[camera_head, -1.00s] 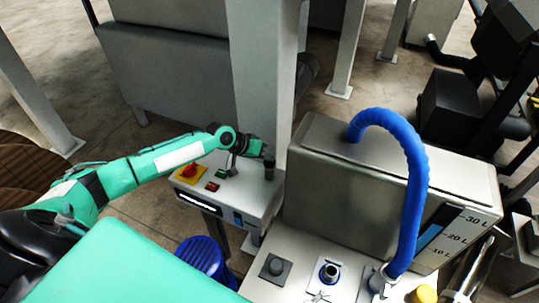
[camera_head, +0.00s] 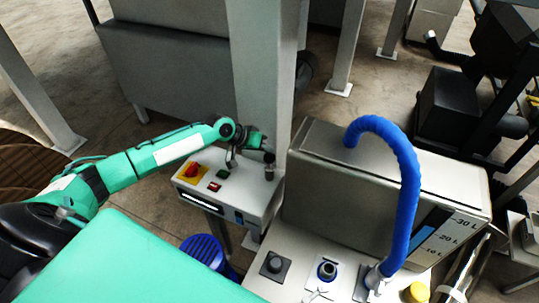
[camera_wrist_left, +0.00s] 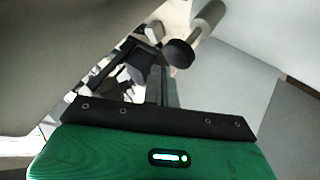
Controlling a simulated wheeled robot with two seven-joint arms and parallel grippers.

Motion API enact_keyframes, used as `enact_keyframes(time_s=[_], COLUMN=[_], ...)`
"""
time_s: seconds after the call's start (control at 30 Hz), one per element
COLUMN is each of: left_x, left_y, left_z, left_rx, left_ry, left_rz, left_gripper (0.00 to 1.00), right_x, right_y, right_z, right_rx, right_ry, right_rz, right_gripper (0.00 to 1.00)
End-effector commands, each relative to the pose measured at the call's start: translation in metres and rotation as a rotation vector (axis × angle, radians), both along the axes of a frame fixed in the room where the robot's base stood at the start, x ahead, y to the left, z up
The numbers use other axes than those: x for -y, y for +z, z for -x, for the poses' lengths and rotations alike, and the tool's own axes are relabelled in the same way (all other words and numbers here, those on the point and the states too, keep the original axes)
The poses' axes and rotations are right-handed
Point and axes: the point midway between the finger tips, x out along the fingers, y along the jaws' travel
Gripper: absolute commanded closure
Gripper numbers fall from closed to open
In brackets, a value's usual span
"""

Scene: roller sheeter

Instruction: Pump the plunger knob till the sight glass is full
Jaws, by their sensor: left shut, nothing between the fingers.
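A dark-capped post, which looks like the plunger knob (camera_head: 269,158), stands at the right end of the grey control box. In the left wrist view its round black cap (camera_wrist_left: 179,53) sits on a grey rod. My left gripper (camera_head: 264,147) is shut and empty, its tips close above the knob in the head view. In the wrist view the shut fingers (camera_wrist_left: 161,82) point at the cap; I cannot tell whether they touch it. The sight glass (camera_head: 426,235) on the tank's right face shows blue beside the litre labels; its exact level is unclear. My right gripper is out of view.
The control box (camera_head: 238,203) carries a red knob on a yellow plate (camera_head: 191,171) and green and red buttons. A grey column rises right behind it. A blue hose (camera_head: 409,170) arches over the tank (camera_head: 335,195). A yellow cap (camera_head: 416,292) is at the front.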

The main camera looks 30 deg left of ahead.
Motion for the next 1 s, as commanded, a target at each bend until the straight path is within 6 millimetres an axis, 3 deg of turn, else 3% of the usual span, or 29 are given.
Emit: enact_keyframes(time_s=[0.27,0.7,1.0], left_x=[0.000,0.000,0.000], left_y=[0.005,0.048,0.050], left_z=[0.000,0.000,0.000], left_rx=[0.001,0.000,0.000], left_ry=[0.001,0.000,0.000], left_rz=[0.000,0.000,0.000], left_gripper=[1.00,1.00,1.00], right_x=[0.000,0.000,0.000], right_y=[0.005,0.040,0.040], right_z=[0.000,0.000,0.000], right_rx=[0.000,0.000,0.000], right_ry=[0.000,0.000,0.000], right_rz=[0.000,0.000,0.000], right_gripper=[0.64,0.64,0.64])
